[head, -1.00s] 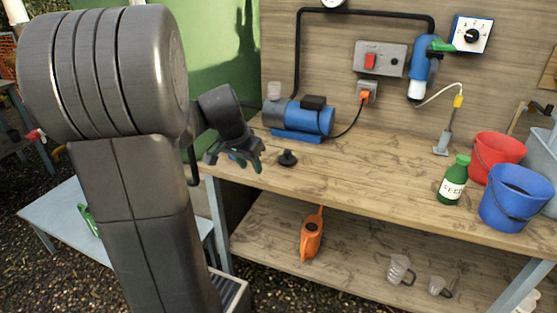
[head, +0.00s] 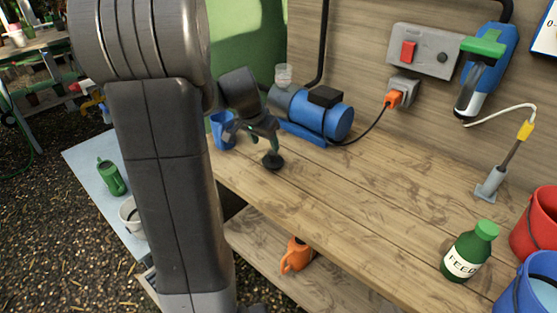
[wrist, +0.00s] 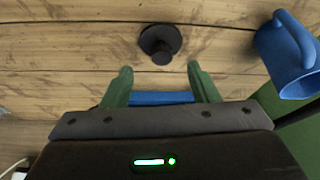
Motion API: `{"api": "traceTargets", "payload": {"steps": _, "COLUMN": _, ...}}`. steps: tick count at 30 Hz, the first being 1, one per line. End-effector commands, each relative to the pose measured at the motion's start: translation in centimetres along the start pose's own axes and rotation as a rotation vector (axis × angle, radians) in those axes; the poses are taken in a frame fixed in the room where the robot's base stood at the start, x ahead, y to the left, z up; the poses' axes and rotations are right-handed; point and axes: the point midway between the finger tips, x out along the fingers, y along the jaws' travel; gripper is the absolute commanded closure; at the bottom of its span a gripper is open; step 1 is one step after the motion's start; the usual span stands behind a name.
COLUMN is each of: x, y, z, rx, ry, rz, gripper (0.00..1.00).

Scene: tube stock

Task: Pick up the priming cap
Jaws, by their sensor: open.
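The priming cap appears to be the small black round piece with a knob (head: 272,161), lying on the wooden bench in front of the blue pump (head: 325,116). My gripper (head: 250,136) is open and empty, just above and to the left of the cap in the head view. In the wrist view the cap (wrist: 160,42) sits beyond the green fingertips of my gripper (wrist: 159,70), roughly centred between them and apart from both.
A blue jug (head: 222,130) stands beside my gripper; it also shows in the wrist view (wrist: 286,55). A green feed bottle (head: 470,252) and the red (head: 535,225) and blue (head: 525,290) buckets stand at the right. The bench (head: 370,200) between is clear.

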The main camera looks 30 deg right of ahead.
Motion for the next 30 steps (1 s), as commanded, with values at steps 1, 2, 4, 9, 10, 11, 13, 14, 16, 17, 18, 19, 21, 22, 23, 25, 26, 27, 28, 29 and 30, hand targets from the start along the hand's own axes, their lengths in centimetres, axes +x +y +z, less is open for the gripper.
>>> {"api": "traceTargets", "payload": {"steps": 1, "x": 1.1, "y": 0.0, "z": 0.1, "rx": -0.001, "ry": -0.003, "rz": 0.002, "gripper": 0.46}}
{"api": "traceTargets", "payload": {"steps": 2, "x": 1.6, "y": 0.0, "z": 0.1, "rx": -0.001, "ry": -0.003, "rz": 0.003, "gripper": 0.46}}
{"api": "traceTargets", "payload": {"steps": 4, "x": 2.4, "y": 0.0, "z": 0.0, "rx": 0.000, "ry": -0.001, "rz": 0.001, "gripper": 0.46}}
{"api": "traceTargets", "payload": {"steps": 9, "x": 3.5, "y": 0.0, "z": -0.1, "rx": 0.001, "ry": 0.000, "rz": -0.001, "gripper": 0.46}}
{"api": "traceTargets", "payload": {"steps": 10, "x": 3.6, "y": 0.0, "z": -0.1, "rx": 0.001, "ry": 0.000, "rz": 0.000, "gripper": 0.46}}
{"api": "traceTargets", "payload": {"steps": 11, "x": 3.8, "y": 0.0, "z": -0.2, "rx": 0.001, "ry": 0.000, "rz": 0.000, "gripper": 0.46}}
{"api": "traceTargets", "payload": {"steps": 13, "x": 4.6, "y": -0.1, "z": -0.4, "rx": 0.001, "ry": -0.002, "rz": 0.001, "gripper": 0.46}}
{"api": "traceTargets", "payload": {"steps": 14, "x": 5.0, "y": -0.1, "z": -0.6, "rx": 0.001, "ry": -0.001, "rz": 0.001, "gripper": 0.46}}
{"api": "traceTargets", "payload": {"steps": 16, "x": 6.0, "y": -0.2, "z": -0.9, "rx": 0.001, "ry": -0.001, "rz": 0.001, "gripper": 0.46}}
{"api": "traceTargets", "payload": {"steps": 17, "x": 6.3, "y": -0.2, "z": -1.0, "rx": 0.001, "ry": -0.001, "rz": 0.001, "gripper": 0.46}}
{"api": "traceTargets", "payload": {"steps": 18, "x": 6.9, "y": -0.2, "z": -1.0, "rx": 0.000, "ry": -0.002, "rz": 0.001, "gripper": 0.46}}
{"api": "traceTargets", "payload": {"steps": 19, "x": 7.3, "y": -0.2, "z": -1.0, "rx": 0.000, "ry": -0.001, "rz": 0.001, "gripper": 0.46}}
{"api": "traceTargets", "payload": {"steps": 21, "x": 8.0, "y": -0.2, "z": -1.0, "rx": 0.001, "ry": -0.001, "rz": 0.001, "gripper": 0.46}}
{"api": "traceTargets", "payload": {"steps": 22, "x": 8.2, "y": -0.2, "z": -1.0, "rx": 0.001, "ry": 0.000, "rz": 0.000, "gripper": 0.46}}
{"api": "traceTargets", "payload": {"steps": 23, "x": 8.4, "y": -0.2, "z": -1.0, "rx": 0.001, "ry": 0.000, "rz": 0.000, "gripper": 0.46}}
{"api": "traceTargets", "payload": {"steps": 25, "x": 8.6, "y": -0.2, "z": -1.0, "rx": 0.001, "ry": 0.001, "rz": -0.001, "gripper": 0.46}}
{"api": "traceTargets", "payload": {"steps": 26, "x": 8.6, "y": -0.2, "z": -1.0, "rx": 0.001, "ry": 0.001, "rz": -0.001, "gripper": 0.46}}
{"api": "traceTargets", "payload": {"steps": 27, "x": 8.6, "y": -0.2, "z": -1.0, "rx": 0.001, "ry": 0.001, "rz": -0.001, "gripper": 0.46}}
{"api": "traceTargets", "payload": {"steps": 28, "x": 8.6, "y": -0.2, "z": -1.0, "rx": 0.001, "ry": 0.001, "rz": -0.001, "gripper": 0.46}}
{"api": "traceTargets", "payload": {"steps": 29, "x": 8.6, "y": -0.2, "z": -1.0, "rx": 0.001, "ry": 0.001, "rz": -0.001, "gripper": 0.46}}
{"api": "traceTargets", "payload": {"steps": 30, "x": 8.5, "y": -0.2, "z": -1.0, "rx": 0.001, "ry": 0.001, "rz": -0.001, "gripper": 0.46}}
